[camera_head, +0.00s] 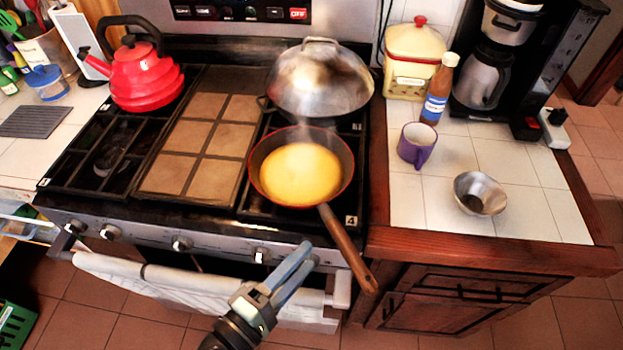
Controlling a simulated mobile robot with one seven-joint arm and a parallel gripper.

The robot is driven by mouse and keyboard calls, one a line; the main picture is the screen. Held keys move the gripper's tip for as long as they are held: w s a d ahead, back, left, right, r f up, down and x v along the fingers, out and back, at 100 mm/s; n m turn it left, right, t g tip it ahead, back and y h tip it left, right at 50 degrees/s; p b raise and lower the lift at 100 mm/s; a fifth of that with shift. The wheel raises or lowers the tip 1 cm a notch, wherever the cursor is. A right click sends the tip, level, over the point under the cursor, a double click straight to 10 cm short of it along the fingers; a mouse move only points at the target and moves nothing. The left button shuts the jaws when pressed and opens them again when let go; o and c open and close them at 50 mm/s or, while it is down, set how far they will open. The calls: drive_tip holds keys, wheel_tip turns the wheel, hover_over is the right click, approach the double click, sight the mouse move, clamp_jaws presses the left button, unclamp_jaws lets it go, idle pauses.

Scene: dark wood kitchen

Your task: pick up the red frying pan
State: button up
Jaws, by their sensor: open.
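The red frying pan (258,184) sits on the front right burner of the stove. It has a red rim and a dark inside, and holds a round yellow food (300,174). Its wooden handle (345,246) points toward the front right and sticks out past the stove's front edge. My gripper (302,262) is at the lower middle, in front of the stove, with its fingers pointing up and right. It is open and empty, left of the pan handle in the picture and apart from it.
A domed metal lid (320,80) covers the back right burner, close behind the pan. A red kettle (146,75) stands at the back left. A towel (180,284) hangs on the oven rail. A purple mug (417,146) and metal bowl (479,193) stand on the right counter.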

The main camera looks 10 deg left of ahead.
sight(330, 232)
drive_tip(key=p+x, duration=0.1)
drive_tip(key=x, duration=0.8)
drive_tip(key=shift+s+d+p, duration=0.1)
drive_tip(key=shift+d+p, duration=0.05)
drive_tip(key=shift+p, duration=0.15)
clamp_jaws()
idle(0.9)
drive_tip(key=shift+r, duration=0.1)
